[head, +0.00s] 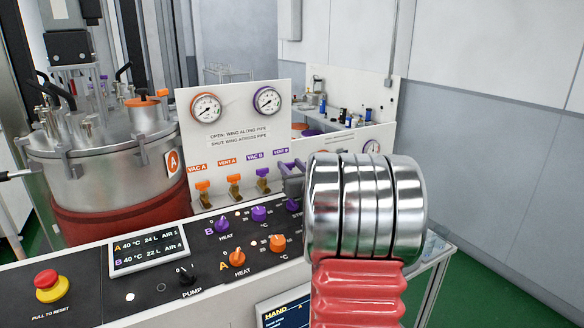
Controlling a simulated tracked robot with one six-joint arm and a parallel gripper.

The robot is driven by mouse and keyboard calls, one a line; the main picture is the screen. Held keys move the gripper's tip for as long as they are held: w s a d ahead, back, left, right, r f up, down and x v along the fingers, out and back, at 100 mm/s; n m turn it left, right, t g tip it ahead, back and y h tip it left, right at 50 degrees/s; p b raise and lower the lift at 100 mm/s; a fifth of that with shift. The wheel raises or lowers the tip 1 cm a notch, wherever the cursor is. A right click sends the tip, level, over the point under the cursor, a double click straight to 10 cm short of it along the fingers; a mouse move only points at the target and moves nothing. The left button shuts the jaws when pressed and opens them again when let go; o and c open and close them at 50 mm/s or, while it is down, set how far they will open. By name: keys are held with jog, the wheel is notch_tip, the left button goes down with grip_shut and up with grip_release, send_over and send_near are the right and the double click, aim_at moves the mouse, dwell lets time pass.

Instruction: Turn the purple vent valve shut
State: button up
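The purple vent valve sits under the purple VENT B label (281,151) on the upright white panel, at the right end of the valve row. A grey-purple shape there, which looks like my gripper (291,180), covers most of the valve. I cannot tell which way its wing points. My metallic arm link and red sleeve fill the right foreground and hide what is behind them. Whether the fingers are open or shut on the wing is too small to tell.
To the left on the panel are the purple VAC B valve (262,181) and two orange valves, VENT A (234,185) and VAC A (203,193). Two gauges (206,108) sit above. Purple and orange knobs (237,258) and a red stop button (47,279) are on the console.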

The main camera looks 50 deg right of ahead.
jog(key=c, duration=0.6)
jog(key=shift+d+y, duration=0.1)
jog(key=shift+y, duration=0.2)
jog(key=shift+r+n+y, duration=0.1)
jog(key=shift+n+y, duration=0.2)
jog(key=shift+n, duration=0.1)
jog(key=shift+t+y, duration=0.3)
jog(key=shift+n, duration=0.3)
jog(key=o, duration=1)
jog(key=shift+s, duration=0.15)
